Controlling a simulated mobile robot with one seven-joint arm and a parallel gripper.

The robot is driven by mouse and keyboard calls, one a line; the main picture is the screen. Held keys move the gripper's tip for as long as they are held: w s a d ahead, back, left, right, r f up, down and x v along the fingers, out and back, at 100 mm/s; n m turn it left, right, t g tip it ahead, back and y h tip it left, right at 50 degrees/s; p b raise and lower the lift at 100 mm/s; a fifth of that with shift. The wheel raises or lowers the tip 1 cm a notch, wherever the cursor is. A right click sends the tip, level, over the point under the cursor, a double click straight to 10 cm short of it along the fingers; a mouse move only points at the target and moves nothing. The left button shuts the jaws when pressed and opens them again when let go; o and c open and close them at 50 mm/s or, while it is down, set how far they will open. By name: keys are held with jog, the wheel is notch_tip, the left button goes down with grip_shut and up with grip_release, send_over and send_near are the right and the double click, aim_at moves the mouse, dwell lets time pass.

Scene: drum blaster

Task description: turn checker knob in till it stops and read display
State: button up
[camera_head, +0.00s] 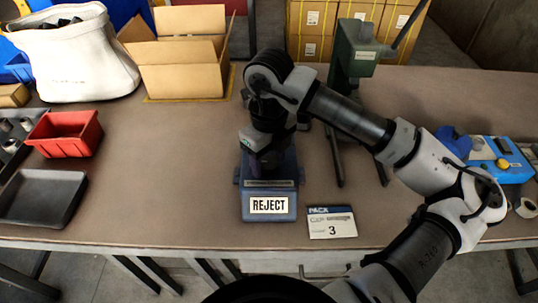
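A dark blue device (283,207) stands on the table near its front edge, with a white plate reading "REJECT" (269,206) on its front and a dark strip above it. My gripper (264,165) points down over the back of this device. My wrist hides what is between the fingers, and no knob shows there; I cannot tell whether the fingers touch anything. At the right, a light blue box (517,174) carries a yellow round knob (503,163), partly behind my arm. I cannot tell from this view which of the two is the checker.
A green stand (356,52) rises behind my arm. An open carton (181,70), a white bag (76,62), a red bin (66,133) and a black tray (40,198) are at left. The table's middle left is clear.

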aim_at(269, 161)
jog(key=c, duration=0.8)
jog(key=shift+o, duration=0.2)
jog(key=n+b, duration=0.1)
jog(key=b, duration=0.2)
jog(key=shift+f, duration=0.35)
jog(key=shift+n+b, duration=1)
jog(key=shift+b, duration=0.2)
jog(key=shift+r+n+b, duration=0.35)
jog(key=shift+n+b, duration=0.2)
jog(key=shift+n, duration=0.15)
jog(key=o, duration=1)
notch_tip(269, 161, up, 14)
jog(key=shift+f, duration=0.1)
